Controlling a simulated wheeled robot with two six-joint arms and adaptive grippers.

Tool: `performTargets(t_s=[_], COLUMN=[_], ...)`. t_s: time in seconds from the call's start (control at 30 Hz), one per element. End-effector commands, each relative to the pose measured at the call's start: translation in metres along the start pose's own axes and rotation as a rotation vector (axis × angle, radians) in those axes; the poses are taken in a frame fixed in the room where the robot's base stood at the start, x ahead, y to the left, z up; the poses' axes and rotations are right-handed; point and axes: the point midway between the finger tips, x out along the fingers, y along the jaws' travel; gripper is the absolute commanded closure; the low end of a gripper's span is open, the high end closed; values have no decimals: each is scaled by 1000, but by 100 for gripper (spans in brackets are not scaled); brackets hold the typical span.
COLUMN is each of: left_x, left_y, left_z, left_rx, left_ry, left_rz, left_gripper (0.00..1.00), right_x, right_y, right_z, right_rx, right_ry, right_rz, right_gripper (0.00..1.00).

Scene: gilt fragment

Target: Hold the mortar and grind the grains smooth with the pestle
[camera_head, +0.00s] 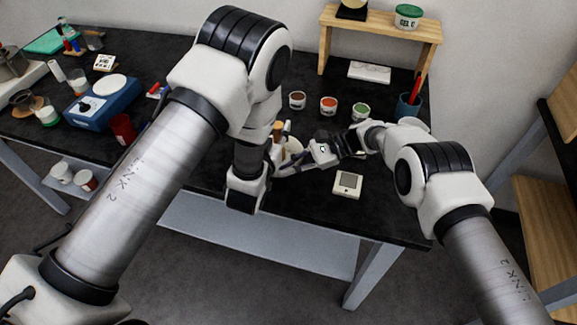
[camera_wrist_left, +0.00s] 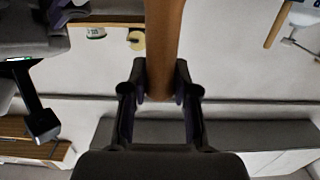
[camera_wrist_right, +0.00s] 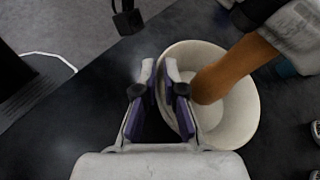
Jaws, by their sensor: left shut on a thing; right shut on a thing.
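The mortar is a cream bowl, partly hidden by my arms in the head view (camera_head: 293,147) and clear in the right wrist view (camera_wrist_right: 238,110). It stands on the black tabletop. My right gripper (camera_wrist_right: 160,72) is shut on the mortar's wall at its near-left rim. The brown wooden pestle (camera_wrist_left: 163,45) is in my left gripper (camera_wrist_left: 160,92), which is shut on it. In the right wrist view the pestle (camera_wrist_right: 232,72) slants down into the bowl, its end inside near the bottom. I cannot make out any grains.
A small white square device (camera_head: 347,184) lies near the table's front edge. Small open pots (camera_head: 328,105) stand behind the mortar, below a wooden shelf (camera_head: 382,28). A blue cup with a red tool (camera_head: 408,106) is at right. A blue scale (camera_head: 103,103) and a red cup (camera_head: 122,127) are at left.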

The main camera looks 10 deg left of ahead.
Motion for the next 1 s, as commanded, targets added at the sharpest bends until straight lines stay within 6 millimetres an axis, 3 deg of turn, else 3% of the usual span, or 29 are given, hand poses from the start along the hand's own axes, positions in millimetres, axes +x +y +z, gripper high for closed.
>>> performTargets(t_s=[0.37,0.4,0.47,0.8,1.0], left_x=[-1,-1,-1,-1,-1], left_y=[-4,-4,-4,-3,-3], left_z=[-8,-8,-8,-8,-8], left_rx=[0,0,0,0,0], left_ry=[0,0,0,0,0], left_rz=[1,1,1,1,1], left_gripper=[100,100,100,100,100], right_x=[1,0,0,-4,-41], right_y=[2,2,1,0,0], right_z=[-2,-2,-2,-1,-2], right_rx=[3,3,3,1,1], right_ry=[2,2,1,1,3], right_rz=[1,1,1,-1,-3], right_gripper=[100,77,62,62,62])
